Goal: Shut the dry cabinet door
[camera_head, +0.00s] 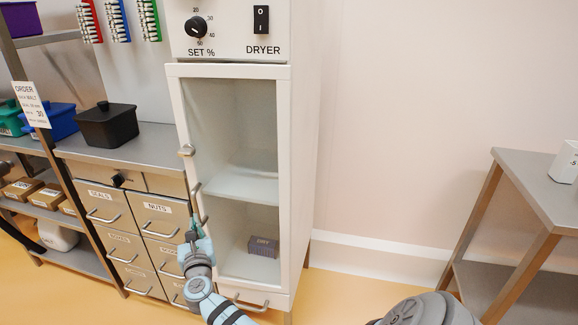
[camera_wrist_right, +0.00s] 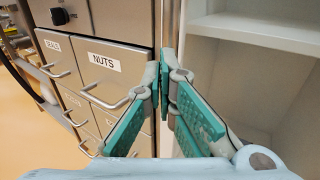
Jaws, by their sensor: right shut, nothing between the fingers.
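The dry cabinet (camera_head: 304,130) stands tall and white at the centre of the head view. Its door (camera_head: 284,180) is a white frame with a clear pane, and it looks shut or nearly shut; I cannot tell whether a gap is left. My right gripper (camera_head: 192,228) is shut and empty at the door's left edge, just below and beside the handle. In the right wrist view its fingertips (camera_wrist_right: 165,75) are together in front of the upright edge (camera_wrist_right: 171,30). Contact is unclear. My left gripper is out of view.
A drawer unit (camera_head: 135,225) stands close on the left, its bar handles sticking out. A black lidded box (camera_head: 108,124) is on top. A steel table (camera_head: 520,185) stands right. Floor between is open.

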